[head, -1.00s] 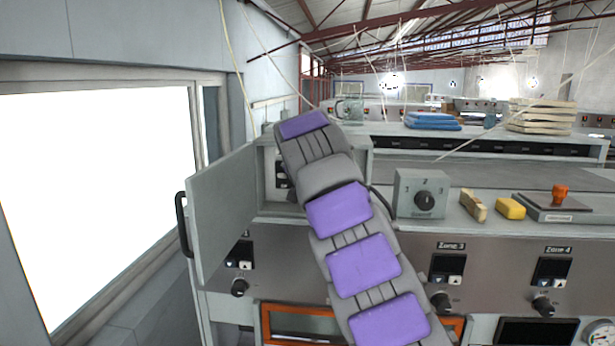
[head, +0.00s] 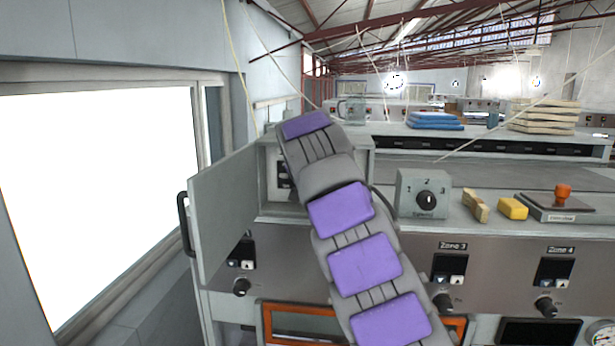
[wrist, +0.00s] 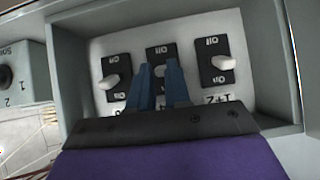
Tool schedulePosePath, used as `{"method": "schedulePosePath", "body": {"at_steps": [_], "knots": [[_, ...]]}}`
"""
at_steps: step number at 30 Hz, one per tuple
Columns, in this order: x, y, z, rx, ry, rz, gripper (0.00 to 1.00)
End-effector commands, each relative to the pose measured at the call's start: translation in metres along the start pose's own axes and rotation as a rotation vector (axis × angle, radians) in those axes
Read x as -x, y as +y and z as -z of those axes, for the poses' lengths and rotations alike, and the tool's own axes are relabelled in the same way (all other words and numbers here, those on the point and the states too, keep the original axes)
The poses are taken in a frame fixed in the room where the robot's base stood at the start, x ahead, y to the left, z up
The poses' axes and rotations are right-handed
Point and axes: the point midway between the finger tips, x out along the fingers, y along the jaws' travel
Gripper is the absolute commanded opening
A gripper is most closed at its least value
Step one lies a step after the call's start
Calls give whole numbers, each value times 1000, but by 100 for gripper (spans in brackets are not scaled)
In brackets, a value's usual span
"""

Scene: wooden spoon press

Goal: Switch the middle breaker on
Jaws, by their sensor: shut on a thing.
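The breaker box (head: 268,160) stands open on the bench in the head view, its inside mostly hidden by my arm. In the wrist view, which looks turned over, three black breakers with pale levers sit side by side on a light panel. The middle breaker (wrist: 154,53) is between the left-hand breaker (wrist: 117,68) and the right-hand breaker (wrist: 212,50). My gripper (wrist: 160,68) has its two blue fingers around the middle lever, shut on it. The fingers hide much of that lever, and its exact position is hard to read. The gripper itself is hidden in the head view.
The box door (head: 225,210) stands open to the left, with a black handle. A grey dial box (head: 422,195) stands right of my arm. A wooden block (head: 475,205), a yellow block (head: 513,208) and a press (head: 563,205) are further right. The box walls closely surround my fingers.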

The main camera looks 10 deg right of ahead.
Motion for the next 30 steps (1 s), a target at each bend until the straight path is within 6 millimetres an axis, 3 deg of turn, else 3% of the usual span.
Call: {"method": "schedulePosePath", "body": {"at_steps": [1, 6, 7, 16, 30], "knots": [[-12, 1, -7, 0, -21, -2, 0], [-13, 3, -7, 0, -20, -2, 0], [-13, 3, -6, 0, -21, -2, 18], [-14, 6, -5, -2, -19, -2, 47], [-4, -10, -9, 6, -12, 0, 47]]}}
